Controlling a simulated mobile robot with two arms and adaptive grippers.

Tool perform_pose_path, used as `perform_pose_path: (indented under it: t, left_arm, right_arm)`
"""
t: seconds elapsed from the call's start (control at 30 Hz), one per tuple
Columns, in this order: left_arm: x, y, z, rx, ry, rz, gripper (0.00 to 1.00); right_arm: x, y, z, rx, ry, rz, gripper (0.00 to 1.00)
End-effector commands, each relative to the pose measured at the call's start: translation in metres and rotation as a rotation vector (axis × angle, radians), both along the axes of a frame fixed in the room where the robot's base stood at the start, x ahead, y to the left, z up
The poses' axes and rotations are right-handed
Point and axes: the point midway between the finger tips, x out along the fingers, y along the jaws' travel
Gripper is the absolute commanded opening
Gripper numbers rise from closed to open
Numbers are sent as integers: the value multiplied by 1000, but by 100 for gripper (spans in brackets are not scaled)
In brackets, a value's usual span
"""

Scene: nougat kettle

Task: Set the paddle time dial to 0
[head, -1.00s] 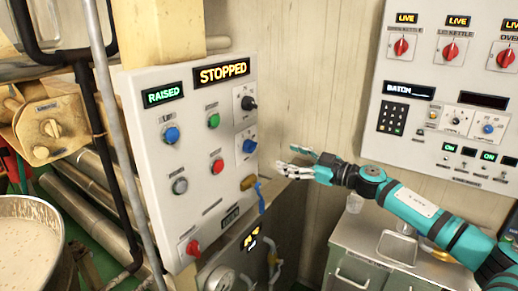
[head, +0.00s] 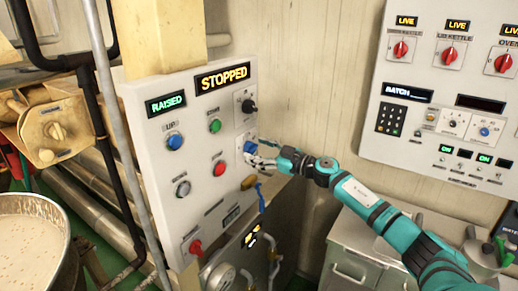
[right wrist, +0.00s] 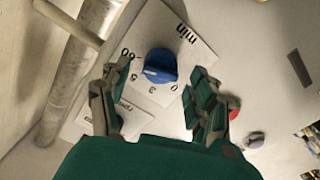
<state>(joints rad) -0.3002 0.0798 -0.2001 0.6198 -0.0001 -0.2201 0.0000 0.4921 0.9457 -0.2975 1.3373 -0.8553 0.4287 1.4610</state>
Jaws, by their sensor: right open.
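The paddle time dial (head: 249,147) is a blue knob on a white plate on the grey control panel. In the right wrist view the blue knob (right wrist: 160,66) sits on a plate marked "min" with small numbers around it. A pale pointer line on it points toward the left side of the picture, near the 5; the exact setting is hard to tell. My right gripper (head: 260,157) is close in front of the panel at the dial. In the wrist view its open fingers (right wrist: 152,92) lie to either side of the knob, apart from it. My left gripper is out of view.
A black knob (head: 249,105) sits above the dial, and a red button (head: 219,168) lies to its left. A yellow-brown knob (head: 248,183) is below. Displays read STOPPED (head: 222,77) and RAISED (head: 166,103). A second panel (head: 440,110) hangs at right.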

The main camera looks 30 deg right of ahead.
Motion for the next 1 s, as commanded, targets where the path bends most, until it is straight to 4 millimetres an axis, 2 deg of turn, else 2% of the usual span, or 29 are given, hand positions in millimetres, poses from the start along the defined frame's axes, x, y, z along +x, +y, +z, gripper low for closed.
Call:
perform_pose_path:
  t: [0.27, 0.7, 1.0]
  left_arm:
    - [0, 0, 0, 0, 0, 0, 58]
    - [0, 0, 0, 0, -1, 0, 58]
    - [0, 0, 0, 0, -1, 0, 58]
  right_arm:
    - [1, 0, -1, 0, 1, 0, 62]
    - [1, 0, 0, 0, 0, 0, 6]
    - [1, 0, 0, -39, -16, 0, 6]
